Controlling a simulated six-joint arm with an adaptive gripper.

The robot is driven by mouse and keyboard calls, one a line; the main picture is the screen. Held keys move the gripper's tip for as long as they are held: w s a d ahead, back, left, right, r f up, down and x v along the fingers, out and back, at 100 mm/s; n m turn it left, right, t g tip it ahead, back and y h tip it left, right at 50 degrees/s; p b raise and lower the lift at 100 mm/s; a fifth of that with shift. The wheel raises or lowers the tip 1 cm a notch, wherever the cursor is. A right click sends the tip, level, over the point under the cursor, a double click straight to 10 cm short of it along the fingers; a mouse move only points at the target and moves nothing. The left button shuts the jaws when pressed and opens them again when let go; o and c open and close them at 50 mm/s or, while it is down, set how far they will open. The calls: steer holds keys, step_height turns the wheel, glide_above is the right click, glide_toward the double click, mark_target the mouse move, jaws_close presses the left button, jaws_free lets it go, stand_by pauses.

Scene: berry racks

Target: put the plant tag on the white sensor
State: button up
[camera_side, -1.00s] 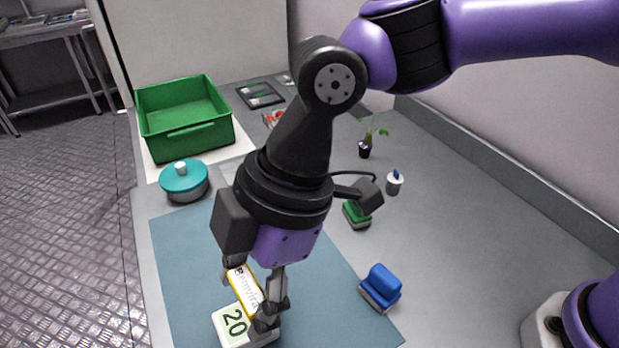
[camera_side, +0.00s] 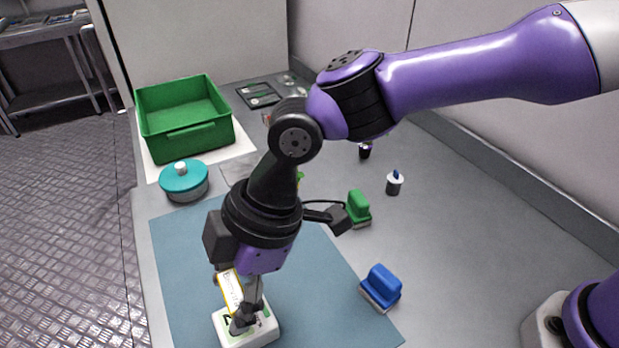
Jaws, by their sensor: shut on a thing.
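The plant tag (camera_side: 230,291) is a white label with a yellow edge and dark lettering. My gripper (camera_side: 240,322) is shut on it and holds it tilted over the white sensor. The white sensor (camera_side: 253,337) lies on the blue mat near the front, with a pale green display on its top. My fingers hide most of the display. I cannot tell whether the tag's lower end touches the sensor.
A blue-handled brush (camera_side: 381,287) lies right of the sensor, at the mat's (camera_side: 330,318) edge. A green brush (camera_side: 358,208) and a small white-and-blue container (camera_side: 394,183) stand farther back. A teal-lidded pot (camera_side: 184,180) and a green crate (camera_side: 185,143) are at the back left.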

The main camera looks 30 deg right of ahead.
steer(key=shift+f, duration=1.7)
steer(key=shift+f, duration=0.15)
steer(key=o, duration=0.8)
